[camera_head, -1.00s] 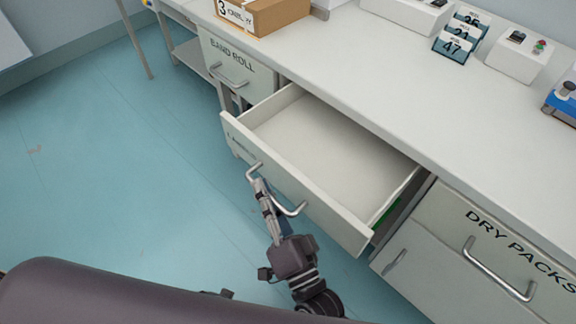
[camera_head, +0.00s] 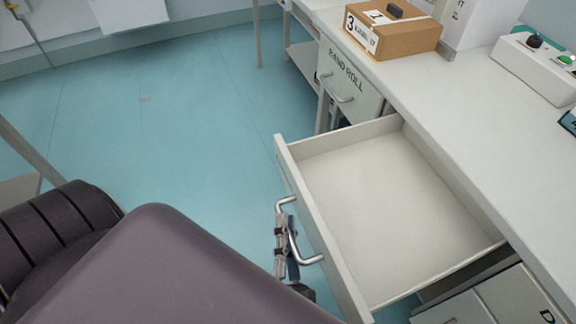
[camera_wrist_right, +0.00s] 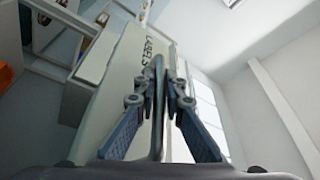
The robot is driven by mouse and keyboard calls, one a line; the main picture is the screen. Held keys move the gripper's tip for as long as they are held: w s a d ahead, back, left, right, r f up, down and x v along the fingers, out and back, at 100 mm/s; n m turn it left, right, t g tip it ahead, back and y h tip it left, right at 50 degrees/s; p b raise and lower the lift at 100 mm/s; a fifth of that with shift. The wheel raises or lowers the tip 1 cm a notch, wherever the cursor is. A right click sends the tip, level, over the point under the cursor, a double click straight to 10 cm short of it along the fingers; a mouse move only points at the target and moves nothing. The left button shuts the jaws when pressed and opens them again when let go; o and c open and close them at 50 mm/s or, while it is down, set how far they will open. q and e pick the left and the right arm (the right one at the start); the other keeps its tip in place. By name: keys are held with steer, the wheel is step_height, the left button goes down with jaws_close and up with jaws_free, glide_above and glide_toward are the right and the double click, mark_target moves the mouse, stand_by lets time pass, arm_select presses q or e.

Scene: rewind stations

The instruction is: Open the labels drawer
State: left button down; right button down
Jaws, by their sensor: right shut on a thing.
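The labels drawer (camera_head: 385,205) is pulled far out of the white bench in the head view, and its inside looks empty. Its front shows the word LABELS in the right wrist view (camera_wrist_right: 133,75). My right gripper (camera_head: 284,240) is shut on the drawer's metal handle (camera_head: 297,247). In the right wrist view the handle (camera_wrist_right: 158,105) stands between the two fingers. Much of the right gripper is cut off or hidden at the bottom of the head view. My left gripper is not in view.
The closed band roll drawer (camera_head: 346,85) is beyond the open one. A cardboard box (camera_head: 395,32) and a control box (camera_head: 535,68) stand on the bench top (camera_head: 450,100). Another drawer front (camera_head: 515,300) is at the lower right. The blue floor (camera_head: 170,130) at the left is clear.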

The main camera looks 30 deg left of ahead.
steer(key=c, duration=2)
jaws_free()
steer(key=shift+s+d, duration=0.1)
steer(key=shift+s, duration=0.05)
steer(key=v, duration=1.2)
